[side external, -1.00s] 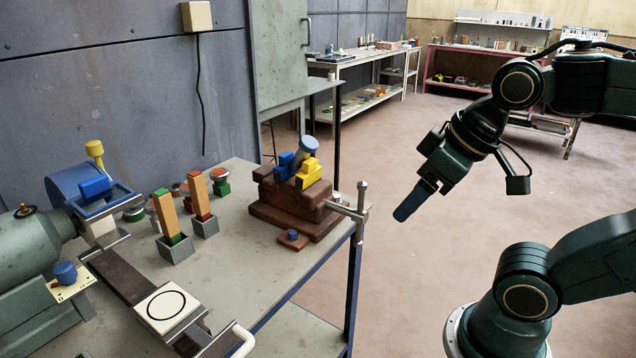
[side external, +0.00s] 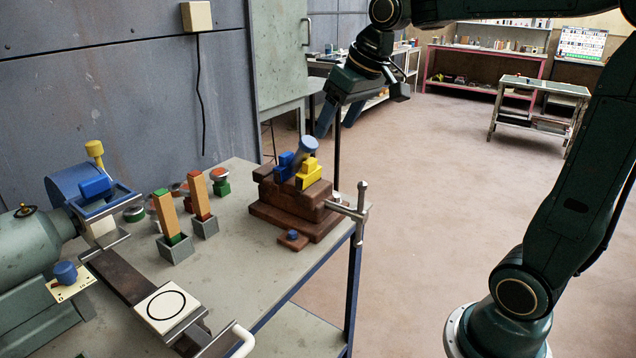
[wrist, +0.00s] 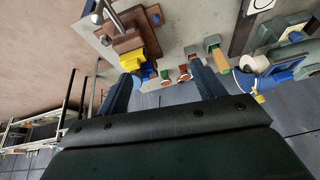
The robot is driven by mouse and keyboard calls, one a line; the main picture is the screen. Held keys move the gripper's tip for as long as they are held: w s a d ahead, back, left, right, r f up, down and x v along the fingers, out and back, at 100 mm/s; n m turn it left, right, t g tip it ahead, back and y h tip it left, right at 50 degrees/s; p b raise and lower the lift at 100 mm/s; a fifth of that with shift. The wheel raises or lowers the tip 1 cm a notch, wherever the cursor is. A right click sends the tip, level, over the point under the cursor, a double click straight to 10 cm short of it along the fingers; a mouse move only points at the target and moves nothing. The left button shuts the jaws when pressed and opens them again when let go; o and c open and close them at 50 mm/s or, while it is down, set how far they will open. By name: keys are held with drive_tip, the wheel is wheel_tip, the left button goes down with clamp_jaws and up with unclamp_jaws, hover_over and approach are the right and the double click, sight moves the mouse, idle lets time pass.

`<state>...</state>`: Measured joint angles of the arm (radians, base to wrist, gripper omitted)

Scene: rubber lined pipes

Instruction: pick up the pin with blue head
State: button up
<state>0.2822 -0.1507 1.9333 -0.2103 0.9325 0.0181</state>
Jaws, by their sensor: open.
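The pin with blue head (side external: 307,148) leans at a tilt, its round blue head up and its grey shaft going down between a blue block (side external: 286,164) and a yellow block (side external: 308,174). These sit on a brown wooden vise-like block (side external: 272,191) on the bench. My gripper (side external: 338,120) is open and empty, its two fingers pointing down, above the pin and a little to its right in the side view. In the wrist view my fingers (wrist: 160,72) are spread; the yellow block (wrist: 133,60) is near the left fingertip.
Two orange posts (side external: 198,194) in grey sockets stand left of the wooden block, with red and green buttons behind. A metal clamp handle (side external: 362,205) sticks up at the bench's right edge. A grey-green machine (side external: 32,245) is at the left. Open floor lies right.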

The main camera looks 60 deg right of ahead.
approach(309, 140)
drive_tip(key=f, duration=0.1)
drive_tip(key=shift+m, duration=0.4)
drive_tip(key=shift+x, duration=4.55)
drive_tip(key=shift+w, duration=0.2)
drive_tip(key=shift+x, duration=2.45)
drive_tip(key=shift+w, duration=0.1)
clamp_jaws()
drive_tip(key=shift+r, duration=0.1)
